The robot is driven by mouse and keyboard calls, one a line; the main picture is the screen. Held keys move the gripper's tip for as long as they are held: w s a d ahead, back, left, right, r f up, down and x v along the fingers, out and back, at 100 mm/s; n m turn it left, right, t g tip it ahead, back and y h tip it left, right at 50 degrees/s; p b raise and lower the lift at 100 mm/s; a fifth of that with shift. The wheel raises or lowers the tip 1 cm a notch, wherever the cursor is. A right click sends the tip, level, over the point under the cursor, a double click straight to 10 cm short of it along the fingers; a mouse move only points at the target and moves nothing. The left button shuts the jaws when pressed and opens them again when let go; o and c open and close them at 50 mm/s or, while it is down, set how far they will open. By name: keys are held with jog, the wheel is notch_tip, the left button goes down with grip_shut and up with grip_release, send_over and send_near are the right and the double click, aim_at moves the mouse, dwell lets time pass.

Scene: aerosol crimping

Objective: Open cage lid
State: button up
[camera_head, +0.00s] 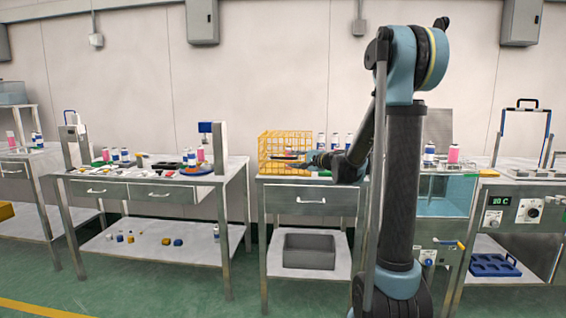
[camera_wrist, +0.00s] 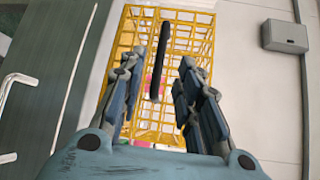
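The yellow wire cage (camera_head: 284,141) stands on the middle table, and its walls look upright. In the wrist view the cage (camera_wrist: 205,32) fills the space beyond my fingers. A dark bar (camera_wrist: 159,62), apparently a handle on the cage, shows between the fingers. My gripper (camera_head: 292,159) is at the cage's front, low down in the head view. In the wrist view my gripper (camera_wrist: 161,66) is open, with one finger on each side of the bar and gaps between. I cannot tell whether the fingers touch the wires. The lid's edge is not distinct.
Several cans (camera_head: 335,141) stand right of the cage, partly behind my arm. A grey bin (camera_head: 309,251) sits on the shelf below. The left workbench (camera_head: 225,172) holds small parts and devices. A water tank (camera_head: 446,194) stands to the right. A wall box (camera_wrist: 284,36) shows in the wrist view.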

aim_at(283, 158)
jog(key=x, duration=0.9)
jog(key=shift+w+r, duration=0.1)
grip_shut()
